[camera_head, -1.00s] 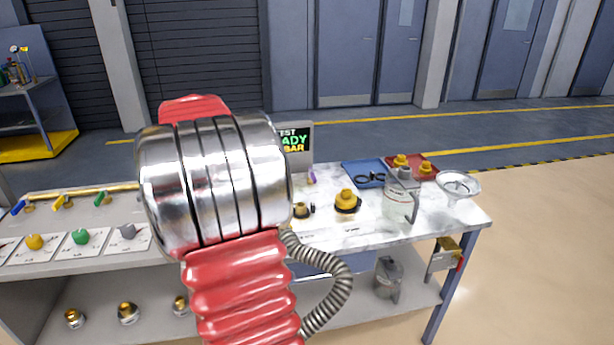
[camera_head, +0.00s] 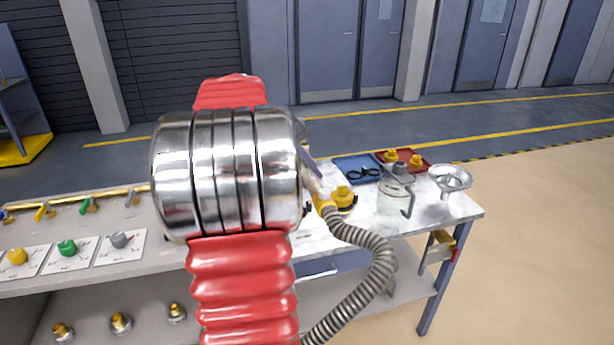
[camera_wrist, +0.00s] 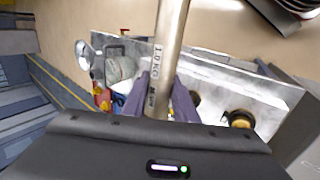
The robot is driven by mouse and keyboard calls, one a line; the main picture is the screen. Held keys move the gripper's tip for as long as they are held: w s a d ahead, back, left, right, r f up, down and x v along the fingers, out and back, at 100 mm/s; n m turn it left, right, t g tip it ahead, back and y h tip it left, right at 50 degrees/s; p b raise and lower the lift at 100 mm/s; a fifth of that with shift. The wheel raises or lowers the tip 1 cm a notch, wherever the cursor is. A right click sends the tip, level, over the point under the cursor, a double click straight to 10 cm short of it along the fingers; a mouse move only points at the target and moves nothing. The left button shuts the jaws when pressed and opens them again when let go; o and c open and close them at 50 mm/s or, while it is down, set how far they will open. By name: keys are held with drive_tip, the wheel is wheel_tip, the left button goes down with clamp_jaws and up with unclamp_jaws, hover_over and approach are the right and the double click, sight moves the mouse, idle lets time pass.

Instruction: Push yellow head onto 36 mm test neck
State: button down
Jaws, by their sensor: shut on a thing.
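My gripper is shut on a pale metal tube (camera_wrist: 165,60). Its purple fingers (camera_wrist: 158,98) sit on either side of the tube in the wrist view. In the head view a yellow head (camera_head: 324,203) shows at the tube's lower end, just right of my wrist, with a grey corrugated hose running from it. A yellow fitting with a dark base (camera_head: 345,198) stands on the bench close behind the head; it also shows in the wrist view (camera_wrist: 240,119). I cannot tell whether it is the 36 mm neck, or whether head and fitting touch.
A clear jug (camera_head: 393,201), a funnel (camera_head: 450,179), a blue tray (camera_head: 350,164) and a red tray (camera_head: 428,159) with yellow fittings stand at the bench's right. My wrist hides the middle of the bench.

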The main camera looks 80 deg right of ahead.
drive_tip(key=shift+s, duration=0.3)
drive_tip(key=shift+a, duration=0.15)
drive_tip(key=shift+f, duration=2.95)
drive_tip(key=shift+f, duration=1.75)
idle(0.7)
drive_tip(key=c, duration=1.3)
unclamp_jaws()
drive_tip(key=shift+c, duration=0.2)
drive_tip(key=shift+f, duration=0.1)
